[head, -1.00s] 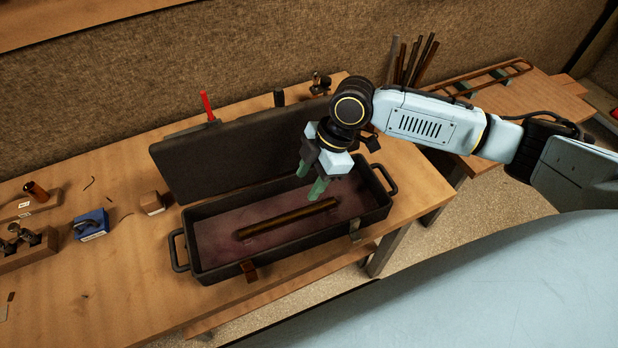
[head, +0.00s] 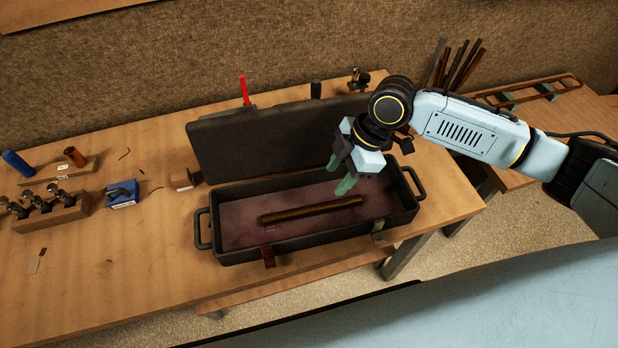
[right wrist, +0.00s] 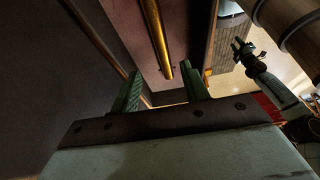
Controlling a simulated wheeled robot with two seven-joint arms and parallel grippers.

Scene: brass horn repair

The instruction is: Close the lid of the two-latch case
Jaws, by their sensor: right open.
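The long dark case (head: 214,244) lies on the workbench with its lid (head: 250,150) raised and leaning back. Its lining is dull purple, and a brass tube (head: 310,210) lies inside; the tube (right wrist: 158,40) also shows in the right wrist view. Two latches hang at the front, a brown left latch (head: 268,258) and a greyish right latch (head: 378,237). My right gripper (head: 340,174) is open and empty, with green fingers over the right part of the case, in front of the lid. In the right wrist view its fingers (right wrist: 163,92) are apart.
A blue block (head: 122,194), a small wooden block (head: 182,179) and a wooden rack (head: 45,218) with metal pieces stand left of the case. A red-handled tool (head: 244,90) stands behind the lid. Dark rods (head: 460,65) stand at the back right. The bench's front left is mostly clear.

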